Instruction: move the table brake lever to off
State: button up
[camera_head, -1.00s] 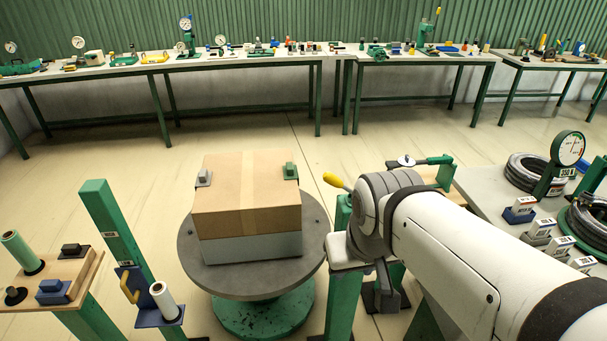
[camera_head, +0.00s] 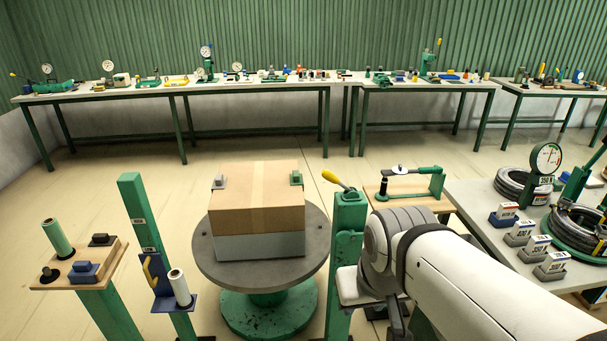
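The brake lever (camera_head: 336,180) has a yellow grip and sits on top of a green post (camera_head: 345,235), right of the round turntable. Its grip tilts up and to the left. I cannot read any on or off marking. The grey round turntable (camera_head: 318,235) stands on a green base and carries a cardboard box (camera_head: 257,200) with a grey lower part. My white arm reaches in from the lower right. My gripper (camera_head: 396,322) hangs below the wrist, right of the post and below the lever, apart from the grip. Its fingertips are not clear.
A stand with a white roll (camera_head: 179,288) and a wooden board (camera_head: 70,262) with small blocks stand at left. A small bench (camera_head: 440,206) with a green clamp is behind my arm. A table (camera_head: 475,205) with hose coils and a gauge is at right. Open floor lies behind the turntable.

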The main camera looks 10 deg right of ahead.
aim_at(328, 175)
jog(key=z, duration=0.15)
jog(key=i, duration=0.95)
jog(key=u, duration=0.05)
